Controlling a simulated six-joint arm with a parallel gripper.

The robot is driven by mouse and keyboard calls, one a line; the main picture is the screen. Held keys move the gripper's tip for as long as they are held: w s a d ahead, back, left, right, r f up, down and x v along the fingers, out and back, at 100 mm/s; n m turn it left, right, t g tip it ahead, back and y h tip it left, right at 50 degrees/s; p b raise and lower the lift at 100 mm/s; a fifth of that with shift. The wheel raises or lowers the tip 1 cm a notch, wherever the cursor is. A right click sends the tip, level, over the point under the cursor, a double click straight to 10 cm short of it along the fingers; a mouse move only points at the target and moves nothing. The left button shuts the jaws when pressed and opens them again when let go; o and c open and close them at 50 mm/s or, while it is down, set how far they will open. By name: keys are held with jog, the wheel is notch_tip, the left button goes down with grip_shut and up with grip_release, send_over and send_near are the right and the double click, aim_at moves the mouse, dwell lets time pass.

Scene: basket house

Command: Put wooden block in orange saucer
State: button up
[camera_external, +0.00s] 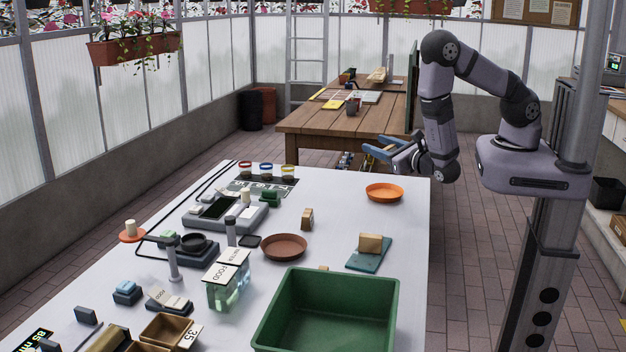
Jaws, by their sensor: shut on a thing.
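The orange saucer (384,193) lies on the far right part of the white table, empty as far as I can see. One small wooden block (307,219) stands on the table left of centre. Another wooden block (370,243) rests on a teal pad (367,259) nearer the right edge. My gripper (374,149) is raised above and behind the saucer, pointing left, with blue parts at its end. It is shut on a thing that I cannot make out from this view. It is apart from the saucer and both blocks.
A green bin (330,313) stands at the near right. A brown saucer (284,246) and a clear food container (228,284) are in the middle. A small post (231,231), a scale and several small items crowd the left. The table around the orange saucer is clear.

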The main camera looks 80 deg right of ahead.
jog(key=s+d+b, duration=0.1)
jog(key=s+d+f+h, duration=0.1)
jog(key=shift+d+f+m+g+b, duration=0.15)
jog(key=shift+d+m+g+b, duration=0.15)
jog(key=shift+d+g+b, duration=0.1)
notch_tip(320, 180, down, 5)
jog(key=b, duration=0.3)
jog(key=shift+s, duration=0.1)
jog(key=shift+f, duration=0.4)
jog(key=shift+f, duration=1.9)
